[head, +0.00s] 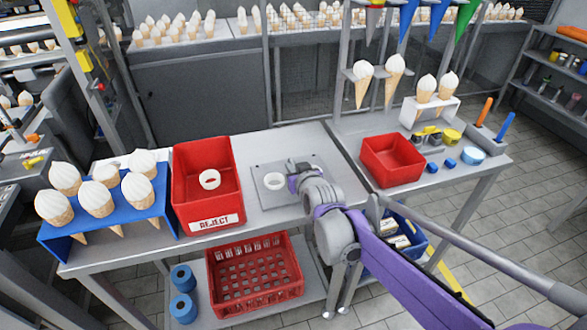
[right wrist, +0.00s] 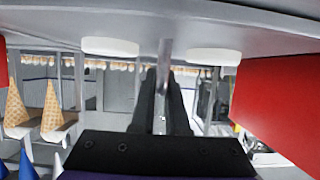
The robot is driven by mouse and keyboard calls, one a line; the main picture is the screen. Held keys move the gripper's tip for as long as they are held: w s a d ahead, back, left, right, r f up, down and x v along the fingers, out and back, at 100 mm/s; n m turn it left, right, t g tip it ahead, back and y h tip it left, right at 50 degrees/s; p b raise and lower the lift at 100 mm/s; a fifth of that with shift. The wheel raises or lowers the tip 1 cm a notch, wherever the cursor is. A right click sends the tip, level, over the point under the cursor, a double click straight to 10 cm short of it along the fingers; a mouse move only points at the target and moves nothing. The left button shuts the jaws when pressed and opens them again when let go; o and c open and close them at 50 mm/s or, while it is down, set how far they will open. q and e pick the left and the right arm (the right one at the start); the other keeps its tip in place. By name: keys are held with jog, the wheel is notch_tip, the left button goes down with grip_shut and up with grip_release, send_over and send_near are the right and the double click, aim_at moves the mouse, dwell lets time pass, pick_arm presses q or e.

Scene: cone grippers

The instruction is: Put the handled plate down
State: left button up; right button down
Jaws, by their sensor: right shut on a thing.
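The handled plate (head: 264,194) is a flat grey plate in the middle of the grey table, right of the red reject bin. A white ring (head: 274,181) sits on it. My right gripper (head: 298,177) is over the plate's right part and hides some of it. In the right wrist view, which looks upside down, the dark fingers (right wrist: 162,108) are shut on a thin grey upright handle (right wrist: 165,58). Two white round pieces (right wrist: 110,46) show on either side of the handle. I cannot tell whether the plate touches the table. My left gripper is not in view.
The red reject bin (head: 232,192), holding a white ring (head: 210,179), stands close on the left. A blue cone rack (head: 62,246) is at far left. Another red bin (head: 392,181) stands on the right table. Bare tabletop (head: 285,145) lies behind the plate.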

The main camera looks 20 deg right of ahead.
jog(key=shift+f, duration=0.1)
jog(key=c, duration=0.9)
grip_release()
jog(key=shift+s+r, duration=0.2)
jog(key=shift+r, duration=0.05)
jog(key=p+v, duration=0.2)
jog(key=v, duration=0.9)
jog(key=shift+s, duration=0.3)
jog(key=s+f+g, duration=0.3)
jog(key=s+f, duration=0.2)
jog(key=s, duration=0.3)
jog(key=s+f+g, duration=0.2)
jog(key=s+f, duration=0.3)
jog(key=s, duration=0.4)
jog(key=s+f+g, duration=0.3)
jog(key=s+f, duration=0.2)
jog(key=s, duration=0.3)
jog(key=shift+s+d+f+g, duration=0.15)
jog(key=shift+d+f+g, duration=0.15)
jog(key=shift+d, duration=0.1)
